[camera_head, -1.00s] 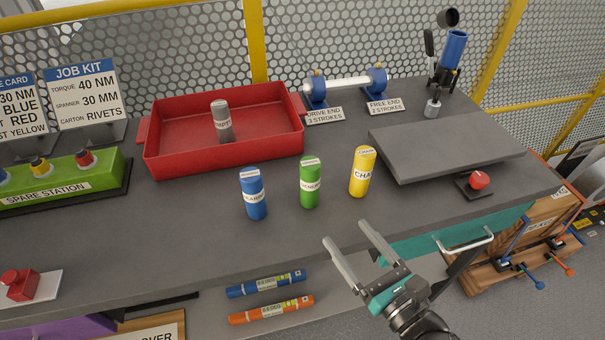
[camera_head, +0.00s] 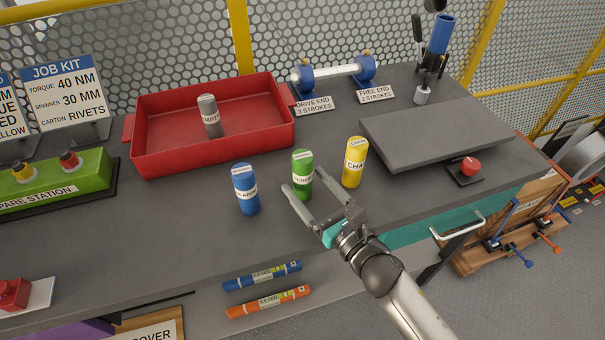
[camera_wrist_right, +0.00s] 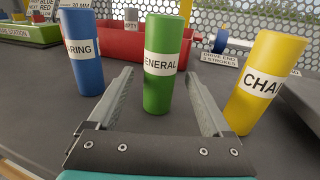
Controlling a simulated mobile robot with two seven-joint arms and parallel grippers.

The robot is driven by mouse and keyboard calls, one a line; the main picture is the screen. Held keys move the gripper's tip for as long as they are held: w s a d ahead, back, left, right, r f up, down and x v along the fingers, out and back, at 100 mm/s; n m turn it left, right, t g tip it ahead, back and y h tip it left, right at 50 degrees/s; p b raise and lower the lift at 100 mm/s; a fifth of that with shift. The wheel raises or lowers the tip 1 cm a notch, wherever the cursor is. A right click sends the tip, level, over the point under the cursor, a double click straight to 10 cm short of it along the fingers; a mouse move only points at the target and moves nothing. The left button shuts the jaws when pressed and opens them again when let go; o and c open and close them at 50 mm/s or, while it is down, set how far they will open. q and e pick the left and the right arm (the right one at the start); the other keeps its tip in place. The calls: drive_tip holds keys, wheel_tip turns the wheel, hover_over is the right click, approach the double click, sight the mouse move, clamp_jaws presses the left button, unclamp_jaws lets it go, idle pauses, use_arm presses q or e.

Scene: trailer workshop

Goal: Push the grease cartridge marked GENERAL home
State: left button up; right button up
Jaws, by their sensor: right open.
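The green cartridge marked GENERAL (camera_head: 303,172) stands upright on the grey bench between a blue cartridge (camera_head: 245,190) and a yellow cartridge (camera_head: 354,162). My right gripper (camera_head: 308,193) is open and low in front of the green one. In the right wrist view the green cartridge (camera_wrist_right: 164,65) stands between the lines of the two fingers, near their tips; I cannot tell whether it is between the tips or just beyond them. The blue cartridge (camera_wrist_right: 82,55) is outside the left finger and the yellow one (camera_wrist_right: 265,85) outside the right finger. My left gripper is not in view.
A red tray (camera_head: 160,158) behind holds a grey cartridge (camera_head: 209,116) marked EMPTY. A blue-ended shaft stand (camera_head: 333,73) and a grease gun (camera_head: 437,45) stand at the back. A raised grey plate (camera_head: 430,135) and red button (camera_head: 469,166) are right.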

sight(294, 171)
drive_tip(key=shift+f+x, duration=0.1)
drive_tip(key=shift+x, duration=1.25)
drive_tip(key=shift+f+x, duration=0.15)
drive_tip(key=shift+x, duration=1.25)
clamp_jaws()
